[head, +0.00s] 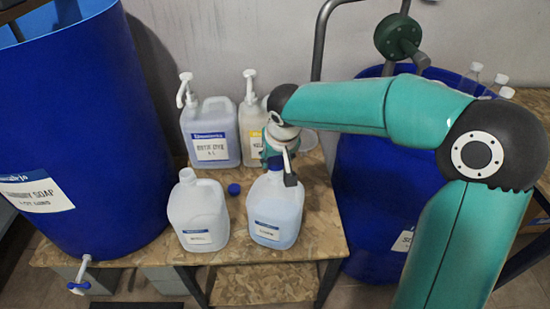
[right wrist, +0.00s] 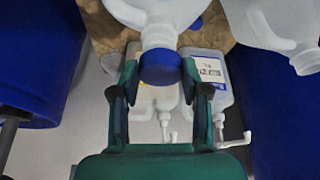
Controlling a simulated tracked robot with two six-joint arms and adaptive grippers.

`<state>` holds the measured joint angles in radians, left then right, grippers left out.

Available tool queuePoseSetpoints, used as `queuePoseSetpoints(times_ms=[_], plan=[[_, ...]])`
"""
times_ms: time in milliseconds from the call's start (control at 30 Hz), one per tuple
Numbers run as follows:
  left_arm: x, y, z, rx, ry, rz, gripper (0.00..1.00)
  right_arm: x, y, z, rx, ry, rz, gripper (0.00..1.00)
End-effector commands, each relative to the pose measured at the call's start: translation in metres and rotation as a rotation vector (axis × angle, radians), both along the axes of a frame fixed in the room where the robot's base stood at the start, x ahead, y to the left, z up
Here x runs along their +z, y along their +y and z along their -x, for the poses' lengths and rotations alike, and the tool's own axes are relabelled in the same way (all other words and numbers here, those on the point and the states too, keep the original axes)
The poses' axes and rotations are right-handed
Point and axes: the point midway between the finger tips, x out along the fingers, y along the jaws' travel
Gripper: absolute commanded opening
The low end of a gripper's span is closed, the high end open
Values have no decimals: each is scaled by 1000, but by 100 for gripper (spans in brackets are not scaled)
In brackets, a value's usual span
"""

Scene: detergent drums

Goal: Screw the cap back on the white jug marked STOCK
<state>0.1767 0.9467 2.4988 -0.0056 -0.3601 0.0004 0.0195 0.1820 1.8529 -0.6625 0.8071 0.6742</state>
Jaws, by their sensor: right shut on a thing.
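A white jug (head: 275,210) stands at the front right of the wooden stand; its label is too small to read surely. My right gripper (head: 282,165) is over its neck. In the right wrist view, my right gripper (right wrist: 160,85) is shut on a blue cap (right wrist: 160,67), which sits at the mouth of that jug (right wrist: 150,15). I cannot tell how tightly the cap is seated. A second white jug (head: 198,215) stands to the left with its mouth open. A loose blue cap (head: 234,189) lies between the jugs. My left gripper is out of view.
Two pump bottles stand behind the jugs: a pale blue one (head: 212,135) and a yellowish one (head: 249,125), partly hidden by my arm. A big blue drum (head: 80,120) is at the left, another (head: 370,200) at the right.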

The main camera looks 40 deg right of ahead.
Motion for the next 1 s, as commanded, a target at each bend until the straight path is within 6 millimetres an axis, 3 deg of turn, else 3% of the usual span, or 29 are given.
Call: queuePoseSetpoints(times_ms=[1000], plan=[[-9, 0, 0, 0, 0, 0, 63, -4, -2, 3, -3, 0, 0, 35]])
